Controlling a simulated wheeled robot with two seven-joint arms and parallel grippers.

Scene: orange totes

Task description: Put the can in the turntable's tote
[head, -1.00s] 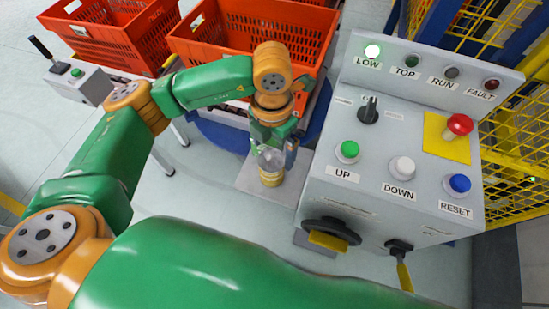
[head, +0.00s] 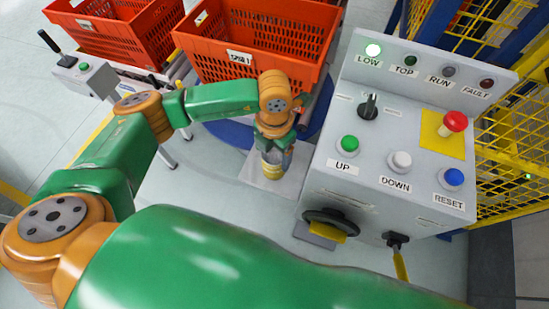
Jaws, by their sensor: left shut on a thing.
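The can (head: 272,171) is yellow and small in the picture, between the console and the totes. My left gripper (head: 272,157) points down and is shut on it, covering its upper part. The can shows over a pale grey plate; I cannot tell whether it touches it. The turntable's tote (head: 215,66) is an orange, slotted crate with a white label, beyond my left gripper. The blue turntable (head: 228,130) shows partly beneath this tote. My right gripper is out of view.
A grey console (head: 325,185) with UP, DOWN and RESET buttons stands close to the right of the can. A second orange tote (head: 105,42) is at the far left, near a small lever box (head: 88,82). Yellow fencing (head: 515,165) stands at the right.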

